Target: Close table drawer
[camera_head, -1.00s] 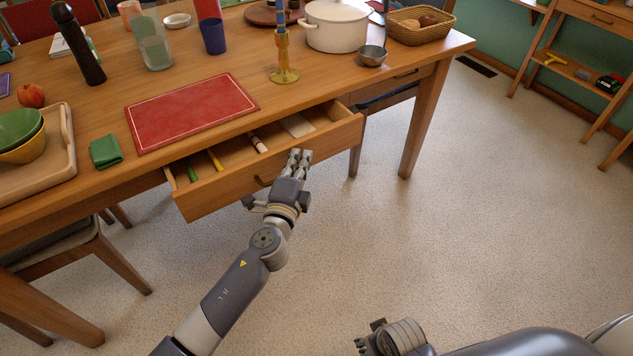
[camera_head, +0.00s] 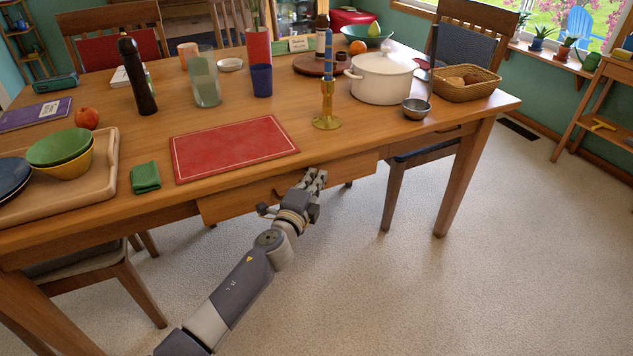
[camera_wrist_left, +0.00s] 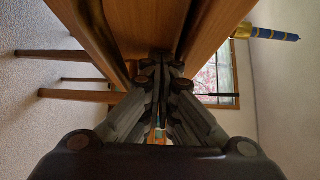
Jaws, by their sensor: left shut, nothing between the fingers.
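The wooden table drawer (camera_head: 232,203) sits under the front edge of the table (camera_head: 345,150). In the head view only its front face shows, nearly level with the table edge; its inside is hidden. Its dark handle (camera_head: 279,191) is partly behind my left gripper. My left gripper (camera_head: 315,178) is shut and empty, with its fingertips at the right part of the drawer front. In the left wrist view the shut fingers (camera_wrist_left: 160,68) point at wooden surfaces close ahead; I cannot tell whether they touch. My right gripper is not in view.
On the table near the drawer are a red mat (camera_head: 232,148), a green cloth (camera_head: 145,177), a tray (camera_head: 108,188) with bowls and a candlestick (camera_head: 327,105). Chairs stand under the table at left (camera_head: 90,270) and right (camera_head: 395,185). The floor in front is clear.

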